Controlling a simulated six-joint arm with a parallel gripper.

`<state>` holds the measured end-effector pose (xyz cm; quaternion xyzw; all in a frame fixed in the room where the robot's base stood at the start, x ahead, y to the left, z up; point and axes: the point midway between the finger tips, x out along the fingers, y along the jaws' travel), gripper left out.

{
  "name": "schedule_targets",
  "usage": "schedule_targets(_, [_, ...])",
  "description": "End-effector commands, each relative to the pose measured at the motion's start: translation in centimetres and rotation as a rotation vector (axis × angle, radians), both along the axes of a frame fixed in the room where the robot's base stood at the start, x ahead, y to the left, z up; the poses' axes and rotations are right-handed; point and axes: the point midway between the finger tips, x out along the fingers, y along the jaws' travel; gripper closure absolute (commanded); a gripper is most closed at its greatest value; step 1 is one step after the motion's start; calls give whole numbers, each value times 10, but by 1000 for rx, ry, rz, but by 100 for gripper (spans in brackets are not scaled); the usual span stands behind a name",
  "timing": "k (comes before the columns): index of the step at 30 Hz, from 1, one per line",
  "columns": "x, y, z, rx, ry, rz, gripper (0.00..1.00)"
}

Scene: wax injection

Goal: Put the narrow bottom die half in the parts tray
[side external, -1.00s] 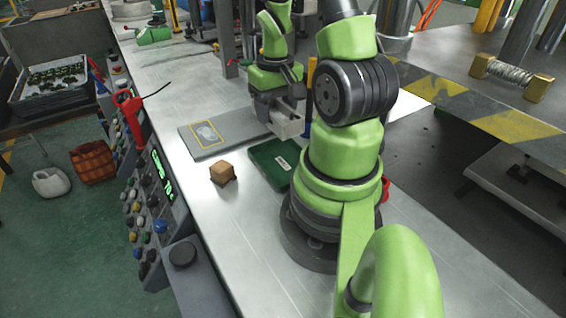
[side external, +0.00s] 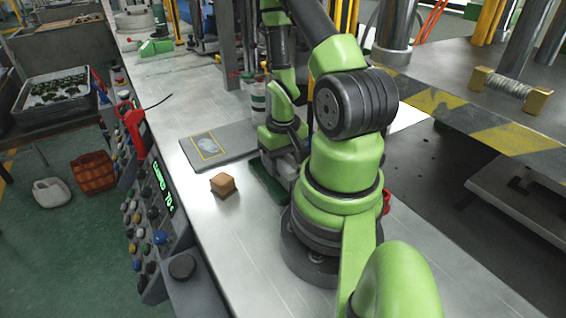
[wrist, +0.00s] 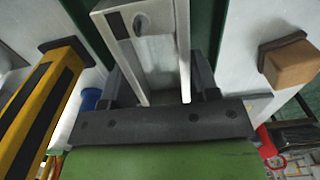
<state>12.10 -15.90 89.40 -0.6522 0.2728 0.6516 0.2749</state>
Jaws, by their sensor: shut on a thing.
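The die half (wrist: 118,22) is a grey metal block with a dark recess and raised walls. It fills the top middle of the wrist view. My gripper (wrist: 155,92) is shut on it. In the side view my gripper (side external: 280,168) is low over the dark green parts tray (side external: 262,184), and my arm hides most of the tray and die half. Green tray surface (wrist: 205,35) shows on both sides of the die half in the wrist view. I cannot tell whether the die half touches the tray.
A brown block (side external: 223,184) stands on the bench left of the tray; it also shows in the wrist view (wrist: 292,64). A grey plate with a yellow-outlined square (side external: 225,155) lies behind. A yellow and black post (wrist: 40,105) and blue object (wrist: 90,99) are at the wrist view's left.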

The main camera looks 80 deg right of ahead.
Motion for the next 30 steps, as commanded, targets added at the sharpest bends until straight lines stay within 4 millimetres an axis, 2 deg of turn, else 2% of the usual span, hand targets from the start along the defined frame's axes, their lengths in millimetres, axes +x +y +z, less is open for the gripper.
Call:
schedule_targets(3, [0, 0, -6, 0, 0, 1, 83])
schedule_targets(14, [0, 0, -9, -1, -1, 1, 83])
schedule_targets(15, [0, 0, -9, -1, -1, 1, 36])
schedule_targets(17, [0, 0, -9, -1, -1, 1, 22])
schedule_targets(18, [0, 0, -9, -1, -1, 1, 19])
schedule_targets(26, [0, 0, -8, -1, -1, 1, 19])
schedule_targets(30, [1, -1, 0, -3, -3, 0, 19])
